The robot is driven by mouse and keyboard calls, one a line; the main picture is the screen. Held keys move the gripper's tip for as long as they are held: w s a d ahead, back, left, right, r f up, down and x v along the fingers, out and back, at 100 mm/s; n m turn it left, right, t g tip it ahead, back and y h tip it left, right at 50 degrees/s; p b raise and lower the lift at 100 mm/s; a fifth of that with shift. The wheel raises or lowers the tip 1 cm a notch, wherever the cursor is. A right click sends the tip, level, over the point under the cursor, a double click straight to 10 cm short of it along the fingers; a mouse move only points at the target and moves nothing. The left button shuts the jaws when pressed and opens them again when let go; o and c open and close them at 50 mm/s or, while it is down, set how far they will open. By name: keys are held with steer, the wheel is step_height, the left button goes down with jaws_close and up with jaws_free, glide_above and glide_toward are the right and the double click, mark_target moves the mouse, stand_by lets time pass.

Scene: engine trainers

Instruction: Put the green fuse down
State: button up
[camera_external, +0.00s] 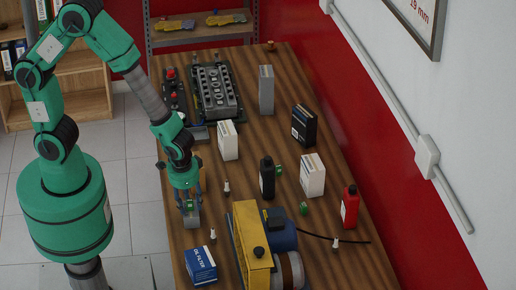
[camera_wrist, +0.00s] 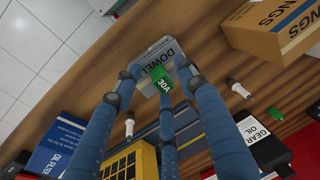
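A green fuse (camera_wrist: 163,84) marked 30A shows between my gripper's fingers in the wrist view. It is over the grey dowel box (camera_wrist: 153,52); I cannot tell whether it rests on it. My gripper (camera_wrist: 158,76) has its blue fingers spread around the fuse, with a gap on the left finger's side. In the external view my gripper (camera_external: 189,205) is low at the table's left side, around the grey box (camera_external: 191,219). Two other green fuses, one near the black bottle (camera_external: 278,170) and one farther right (camera_external: 304,209), lie on the table.
The wooden table (camera_external: 325,262) also holds a blue oil filter box (camera_external: 202,266), a yellow engine trainer (camera_external: 250,240), spark plugs (camera_external: 227,188), white boxes (camera_external: 312,176) and a red bottle (camera_external: 350,206). A brown box (camera_wrist: 272,30) stands close to my gripper. The table edge is just left.

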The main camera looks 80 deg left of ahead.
steer(key=shift+r, duration=0.1)
step_height(320, 180, up, 12)
steer(key=d+p, duration=0.1)
steer(key=p, duration=0.1)
steer(key=shift+s+d, duration=0.35)
steer(key=shift+s, duration=0.05)
stand_by(0.8)
steer(key=s+a+r+t+h, duration=0.1)
steer(key=a+r, duration=0.3)
steer(key=r, duration=0.4)
steer(key=s+a+r+t, duration=0.1)
steer(key=a+r, duration=0.2)
steer(key=r, duration=0.5)
steer(key=s+a+r+t, duration=0.1)
steer(key=s+a+r, duration=0.2)
steer(key=s+r, duration=0.2)
steer(key=s+a+r+m+t, duration=0.1)
steer(key=s+a+r, duration=0.2)
steer(key=s+r, duration=0.2)
step_height(320, 180, up, 2)
steer(key=shift+t+h, duration=0.3)
steer(key=shift+t, duration=0.1)
steer(key=shift+s+a, duration=0.1)
steer(key=shift+f+b, duration=1.7)
